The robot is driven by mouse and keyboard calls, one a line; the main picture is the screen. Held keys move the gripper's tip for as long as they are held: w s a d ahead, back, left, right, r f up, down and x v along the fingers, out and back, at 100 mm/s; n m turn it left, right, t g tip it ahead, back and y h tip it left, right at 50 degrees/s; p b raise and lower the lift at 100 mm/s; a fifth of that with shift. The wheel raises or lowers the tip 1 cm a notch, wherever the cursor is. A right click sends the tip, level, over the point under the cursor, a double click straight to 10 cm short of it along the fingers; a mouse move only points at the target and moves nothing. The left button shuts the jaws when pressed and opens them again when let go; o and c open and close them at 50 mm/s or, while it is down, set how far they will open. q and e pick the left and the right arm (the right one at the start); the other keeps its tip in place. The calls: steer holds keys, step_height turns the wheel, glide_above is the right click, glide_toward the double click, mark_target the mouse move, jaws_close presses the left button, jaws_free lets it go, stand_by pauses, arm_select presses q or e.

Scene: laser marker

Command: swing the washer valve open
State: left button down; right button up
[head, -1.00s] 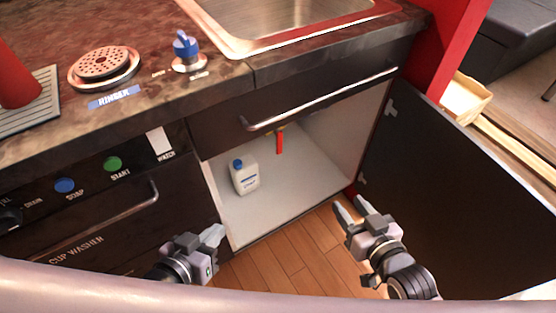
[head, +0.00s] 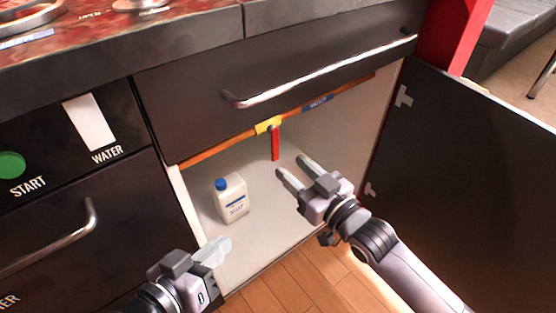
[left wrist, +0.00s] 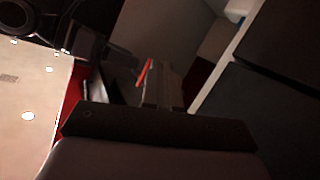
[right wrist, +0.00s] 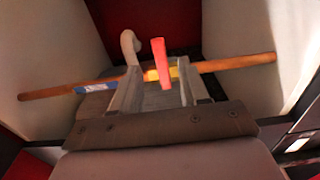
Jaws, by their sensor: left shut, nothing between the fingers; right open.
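The washer valve is a red lever (head: 275,143) hanging down from a yellow body (head: 268,126) on a copper pipe (head: 225,144) under the counter. In the right wrist view the red lever (right wrist: 161,63) stands across the pipe, between the lines of the two fingers. My right gripper (head: 294,167) is open and empty inside the cabinet mouth, just right of and below the lever; I see no clear contact. In the right wrist view my right gripper (right wrist: 155,92) faces the valve. My left gripper (head: 222,246) is shut and empty, low in front of the cabinet's left edge.
A white soap bottle (head: 232,198) with a blue cap stands on the cabinet floor, left of the lever. The open cabinet door (head: 455,190) is on the right. A drawer with a metal handle (head: 320,72) is above. A blue label (head: 317,103) sits on the pipe.

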mark_target(277, 154)
steer(key=b+x, duration=0.1)
steer(key=x, duration=0.2)
steer(key=shift+w+a+f, duration=0.1)
steer(key=shift+w+a, duration=0.1)
steer(key=shift+w, duration=0.1)
steer(key=shift+b+x, duration=0.45)
steer(key=shift+x, duration=0.4)
arm_select(q)
steer(key=shift+s+a+f+m+t+y, duration=0.1)
steer(key=shift+a+m+t+y, duration=0.2)
steer(key=shift+a+t, duration=0.3)
steer(key=shift+a, duration=0.1)
arm_select(e)
jaws_close()
